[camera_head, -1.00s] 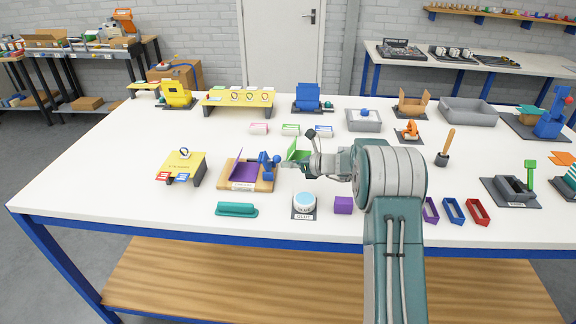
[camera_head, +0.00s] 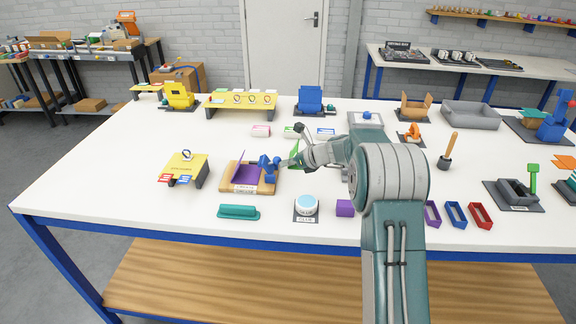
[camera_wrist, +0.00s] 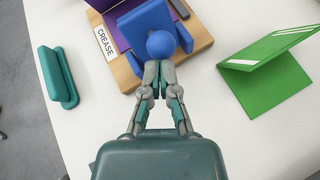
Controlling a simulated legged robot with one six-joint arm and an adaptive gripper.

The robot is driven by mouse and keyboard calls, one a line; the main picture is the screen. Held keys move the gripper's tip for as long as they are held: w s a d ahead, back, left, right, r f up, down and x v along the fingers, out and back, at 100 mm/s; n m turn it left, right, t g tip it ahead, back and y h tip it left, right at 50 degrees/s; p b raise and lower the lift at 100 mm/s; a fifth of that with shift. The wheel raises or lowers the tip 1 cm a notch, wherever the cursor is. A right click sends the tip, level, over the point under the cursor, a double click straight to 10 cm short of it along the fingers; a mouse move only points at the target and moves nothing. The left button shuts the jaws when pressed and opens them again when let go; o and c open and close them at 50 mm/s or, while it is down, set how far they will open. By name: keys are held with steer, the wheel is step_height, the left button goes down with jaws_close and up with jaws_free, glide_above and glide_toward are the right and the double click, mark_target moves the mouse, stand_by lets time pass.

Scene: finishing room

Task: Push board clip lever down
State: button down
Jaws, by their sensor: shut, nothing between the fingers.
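A wooden board (camera_head: 237,187) labelled CREASE carries a folded purple sheet (camera_head: 245,173) and a blue clip lever (camera_head: 268,165) with a round knob at its right end. In the wrist view the lever's blue ball knob (camera_wrist: 162,44) stands up just beyond my fingertips, and the board's wooden edge (camera_wrist: 124,76) shows beneath. My gripper (camera_head: 284,163) is shut and empty, close at the right of the lever. In the wrist view its fingertips (camera_wrist: 158,72) overlap the near edge of the knob; whether they touch cannot be told.
A green folded card (camera_wrist: 262,78) stands right of my gripper. A round light-blue button (camera_head: 307,205) and a purple block (camera_head: 345,208) sit nearer the front edge. A yellow stand (camera_head: 184,167) is further left.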

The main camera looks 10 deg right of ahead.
mark_target(264, 161)
steer(key=a+g+h, duration=0.1)
steer(key=a+r+h, duration=0.1)
steer(key=h, duration=0.1)
steer(key=shift+w+r+n+g+h, duration=0.25)
steer(key=shift+w+n+g+h, duration=0.05)
steer(key=shift+w+n+g, duration=0.1)
steer(key=h, duration=0.1)
steer(key=a+g+h, duration=0.1)
steer(key=shift+w+a+r+n+h, duration=0.2)
steer(key=shift+a+r+n+h, duration=0.05)
steer(key=shift+a+n+h, duration=0.05)
steer(key=shift+w+a, duration=0.15)
steer(key=shift+a, duration=0.35)
steer(key=shift+w+a, duration=0.15)
steer(key=shift+a, duration=0.5)
